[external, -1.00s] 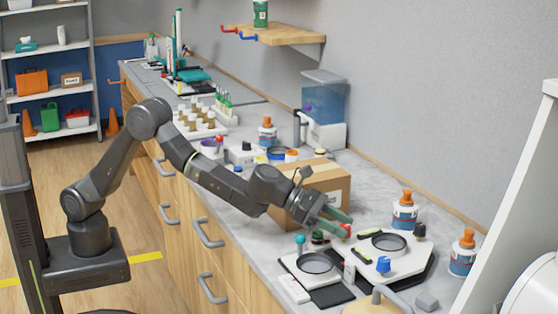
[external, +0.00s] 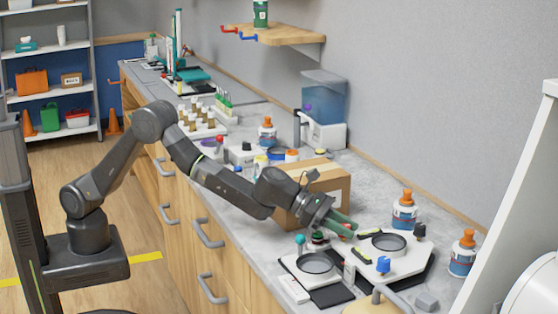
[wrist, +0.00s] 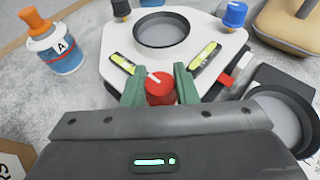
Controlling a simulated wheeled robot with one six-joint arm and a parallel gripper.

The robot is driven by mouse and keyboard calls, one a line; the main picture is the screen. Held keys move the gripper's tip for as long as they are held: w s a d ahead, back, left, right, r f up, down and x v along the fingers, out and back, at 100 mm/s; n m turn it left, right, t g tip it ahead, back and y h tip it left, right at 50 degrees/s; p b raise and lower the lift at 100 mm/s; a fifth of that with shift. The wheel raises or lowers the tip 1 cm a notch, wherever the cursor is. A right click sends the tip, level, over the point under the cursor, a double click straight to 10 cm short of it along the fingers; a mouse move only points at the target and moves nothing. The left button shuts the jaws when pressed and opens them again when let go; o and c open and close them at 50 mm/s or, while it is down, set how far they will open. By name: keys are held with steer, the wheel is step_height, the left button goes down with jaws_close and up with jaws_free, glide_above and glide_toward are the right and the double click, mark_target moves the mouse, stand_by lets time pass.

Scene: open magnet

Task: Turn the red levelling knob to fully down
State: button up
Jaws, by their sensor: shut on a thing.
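The red levelling knob (wrist: 160,90) is in the middle of the wrist view, with a pale pointer mark on its top. It sits at the near edge of a white levelling plate (wrist: 208,62) that has a round dark-rimmed dish (wrist: 162,32) on it. My gripper (wrist: 160,85) has its two green fingers on either side of the knob and is shut on it. In the external view my gripper (external: 345,228) reaches over the plate's edge and hides most of the knob. A blue knob (wrist: 234,14) and a black knob (wrist: 121,8) stand at other corners of the plate.
Two yellow-green spirit levels (wrist: 205,55) lie on the plate. A second dish (external: 316,263) on a white base stands in front. A cardboard box (external: 320,190) is close behind my wrist. Orange-capped bottles (external: 405,210) stand beyond the plate.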

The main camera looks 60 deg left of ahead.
steer(key=shift+m+g+h, duration=0.6)
steer(key=shift+m, duration=0.1)
steer(key=o, duration=1)
steer(key=shift+s+a+r+b, duration=0.15)
steer(key=shift+s+a+b, duration=0.15)
steer(key=shift+a+b, duration=0.1)
steer(key=b+v, duration=0.1)
steer(key=v, duration=0.2)
steer(key=shift+s+a+b, duration=0.15)
steer(key=shift+b, duration=0.25)
step_height(320, 180, up, 8)
steer(key=p, duration=0.6)
steer(key=shift+s+a+f, duration=0.1)
steer(key=shift+a+f, duration=0.05)
steer(key=shift+f, duration=0.05)
